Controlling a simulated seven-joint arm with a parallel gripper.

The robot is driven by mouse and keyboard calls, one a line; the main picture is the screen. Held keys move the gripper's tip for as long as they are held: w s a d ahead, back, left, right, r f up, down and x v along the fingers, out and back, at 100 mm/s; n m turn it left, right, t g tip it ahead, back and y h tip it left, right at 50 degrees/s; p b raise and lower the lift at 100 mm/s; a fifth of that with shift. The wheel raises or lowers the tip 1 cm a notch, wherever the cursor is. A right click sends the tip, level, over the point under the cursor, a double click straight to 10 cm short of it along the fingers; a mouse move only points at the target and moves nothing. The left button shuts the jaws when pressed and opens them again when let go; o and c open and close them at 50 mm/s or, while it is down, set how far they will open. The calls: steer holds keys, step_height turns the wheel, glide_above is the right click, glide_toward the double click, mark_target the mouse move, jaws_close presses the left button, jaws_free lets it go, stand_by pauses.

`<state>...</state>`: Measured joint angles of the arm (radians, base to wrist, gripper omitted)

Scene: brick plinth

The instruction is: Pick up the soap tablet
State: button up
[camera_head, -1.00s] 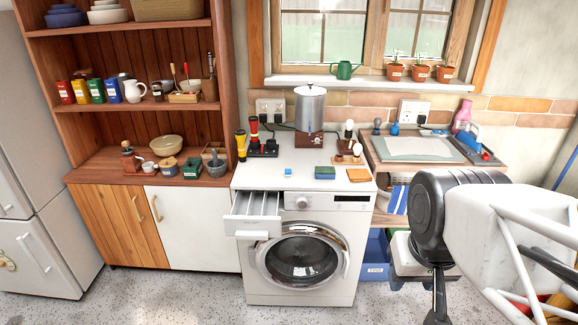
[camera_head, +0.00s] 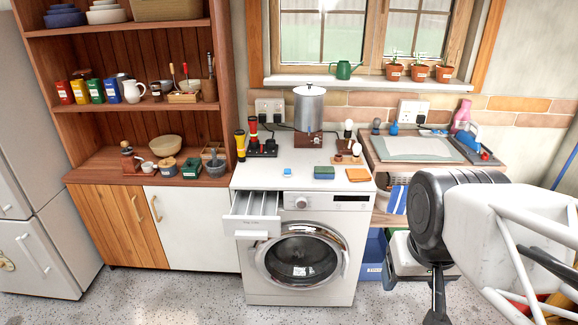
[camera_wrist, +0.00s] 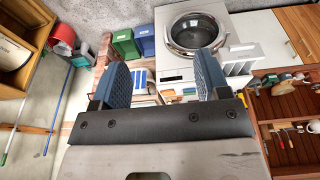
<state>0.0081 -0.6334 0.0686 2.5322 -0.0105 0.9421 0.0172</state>
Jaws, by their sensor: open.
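The soap tablet, a small blue and white block (camera_head: 287,171), lies on the white top of the washing machine (camera_head: 253,181), left of a green and blue sponge. My gripper shows in the wrist view (camera_wrist: 162,78) with its two blue pads wide apart and nothing between them. In the head view my arm is at the right, well apart from the tablet. The tablet cannot be made out in the wrist view; the gripper body covers much of the lower picture.
The sponge (camera_head: 324,172) and an orange cloth (camera_head: 358,175) lie right of the tablet. A metal pot (camera_head: 310,108) and torches (camera_head: 253,135) stand behind it. The detergent drawer (camera_head: 250,222) is pulled out in front.

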steer(key=w+a+t, duration=0.1)
steer(key=w+t, duration=0.3)
steer(key=w, duration=1.8)
steer(key=n+t+y, duration=0.3)
steer(key=t, duration=0.3)
glide_above(293, 183)
steer(key=s+d, duration=0.8)
steer(key=s, duration=0.4)
step_height(293, 183, down, 13)
steer(key=w+a+f+y, duration=0.1)
steer(key=w+a+f, duration=0.1)
steer(key=w+f, duration=0.1)
steer(key=w+a+f+n+t+y, duration=0.1)
steer(key=w+a+f, duration=0.1)
steer(key=f, duration=0.3)
steer(key=w+a+f+t+y, duration=0.1)
steer(key=w+a+f, duration=0.1)
steer(key=w+f, duration=0.2)
steer(key=shift+w+a+n+y, duration=0.15)
steer(key=shift+a+n+y, duration=0.15)
steer(key=shift+a+n, duration=0.1)
steer(key=shift+w, duration=0.1)
steer(key=shift+x, duration=1.15)
